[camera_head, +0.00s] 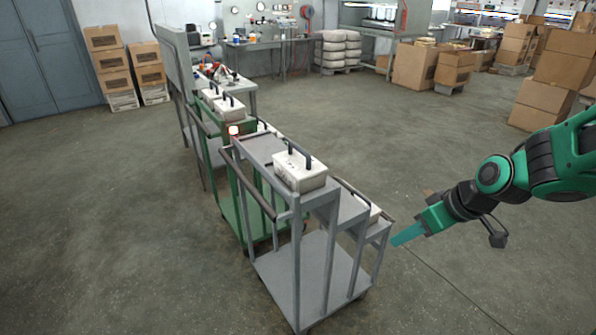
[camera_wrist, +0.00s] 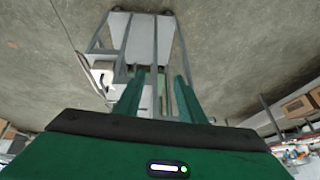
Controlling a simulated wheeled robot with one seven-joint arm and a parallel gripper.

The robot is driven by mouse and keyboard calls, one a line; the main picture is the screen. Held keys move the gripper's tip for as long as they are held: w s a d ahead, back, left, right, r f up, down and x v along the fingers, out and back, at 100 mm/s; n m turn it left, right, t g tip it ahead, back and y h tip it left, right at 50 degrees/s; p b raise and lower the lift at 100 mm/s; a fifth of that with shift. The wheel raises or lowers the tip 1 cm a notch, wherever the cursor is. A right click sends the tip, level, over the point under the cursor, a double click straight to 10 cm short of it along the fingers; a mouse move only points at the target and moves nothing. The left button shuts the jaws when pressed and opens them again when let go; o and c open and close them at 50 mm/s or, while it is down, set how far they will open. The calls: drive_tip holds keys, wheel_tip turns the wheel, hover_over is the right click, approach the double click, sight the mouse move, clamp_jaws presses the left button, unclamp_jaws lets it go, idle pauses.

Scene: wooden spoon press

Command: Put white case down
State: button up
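A white case (camera_head: 300,171) with a dark handle sits on the top shelf of the grey cart (camera_head: 318,262). Another white case (camera_head: 374,213) sits on the cart's lower right step, partly hidden by the cart frame. My gripper (camera_head: 398,238) is just right of the grey cart's right edge, apart from both cases. In the wrist view its two fingers (camera_wrist: 160,100) stand apart with nothing held between them. A white case (camera_wrist: 103,76) shows left of the fingers there. More white cases (camera_head: 228,108) sit on the green cart (camera_head: 232,205) behind.
Cardboard boxes (camera_head: 560,80) are stacked at the right, and more boxes (camera_head: 108,62) at the back left. A workbench (camera_head: 265,40) runs along the back. Floor around the carts is open.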

drive_tip(key=w+a+n+t+y, duration=0.1)
drive_tip(key=w+a+n+y, duration=0.25)
drive_tip(key=a, duration=0.65)
drive_tip(key=m+t+y, duration=0.3)
drive_tip(key=m+t, duration=0.2)
drive_tip(key=t, duration=0.5)
approach(301, 151)
drive_tip(key=w, duration=0.1)
drive_tip(key=shift+w+d+f, duration=0.1)
drive_tip(key=shift+f, duration=0.15)
drive_tip(key=shift+w+a+f, duration=0.1)
drive_tip(key=shift+w+a, duration=0.35)
drive_tip(key=shift+w, duration=0.05)
drive_tip(key=shift+w+a+r, duration=0.25)
drive_tip(key=shift+w+a, duration=0.1)
drive_tip(key=shift+w, duration=0.25)
drive_tip(key=shift+x, duration=3.85)
drive_tip(key=shift+f, duration=0.25)
